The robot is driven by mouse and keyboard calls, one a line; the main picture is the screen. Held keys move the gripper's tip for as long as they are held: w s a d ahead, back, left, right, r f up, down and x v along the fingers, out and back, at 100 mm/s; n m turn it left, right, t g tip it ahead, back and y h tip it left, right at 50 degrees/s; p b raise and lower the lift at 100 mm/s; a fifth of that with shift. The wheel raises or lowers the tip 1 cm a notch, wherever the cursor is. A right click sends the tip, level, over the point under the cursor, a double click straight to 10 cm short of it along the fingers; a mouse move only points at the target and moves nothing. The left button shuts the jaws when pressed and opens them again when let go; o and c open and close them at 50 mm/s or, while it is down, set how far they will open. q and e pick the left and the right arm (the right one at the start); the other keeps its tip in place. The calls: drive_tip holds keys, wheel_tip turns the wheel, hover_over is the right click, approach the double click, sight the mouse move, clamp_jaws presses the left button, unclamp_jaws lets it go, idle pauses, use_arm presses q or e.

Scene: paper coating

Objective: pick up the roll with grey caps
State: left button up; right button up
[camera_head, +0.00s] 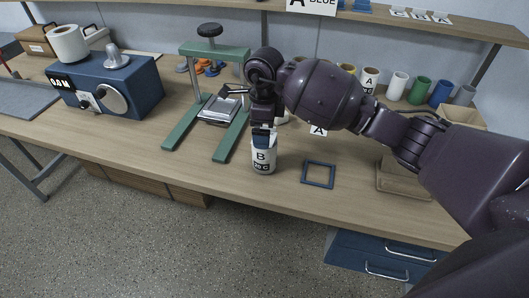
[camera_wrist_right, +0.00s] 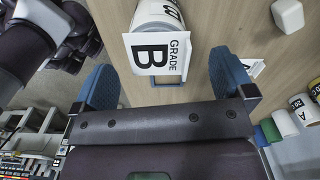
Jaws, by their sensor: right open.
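A white roll (camera_head: 264,158) stands near the front edge of the bench. A "B GRADE" card shows in front of a pale cylinder with greyish end (camera_wrist_right: 157,14) in the right wrist view; whether this is the roll with grey caps I cannot tell for sure. My right gripper (camera_head: 262,138) is directly above and at the roll in the head view, hiding its top. In the right wrist view the blue fingers (camera_wrist_right: 165,85) are wide apart, one on each side of the card (camera_wrist_right: 158,53), with nothing held. My left gripper is not in view.
A dark blue square frame (camera_head: 319,174) lies right of the roll. A green press stand (camera_head: 214,52) is to the left, and a blue machine (camera_head: 110,85) is further left. Several coloured rolls, including a green one (camera_head: 419,90), stand at the back right. A beige tray (camera_head: 402,180) lies at right.

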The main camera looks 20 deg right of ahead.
sight(264, 153)
drive_tip(key=f, duration=0.3)
drive_tip(key=shift+s+d+f, duration=0.15)
drive_tip(key=shift+s+f, duration=0.1)
drive_tip(key=shift+f, duration=0.65)
drive_tip(key=c, duration=1)
drive_tip(key=shift+c, duration=0.2)
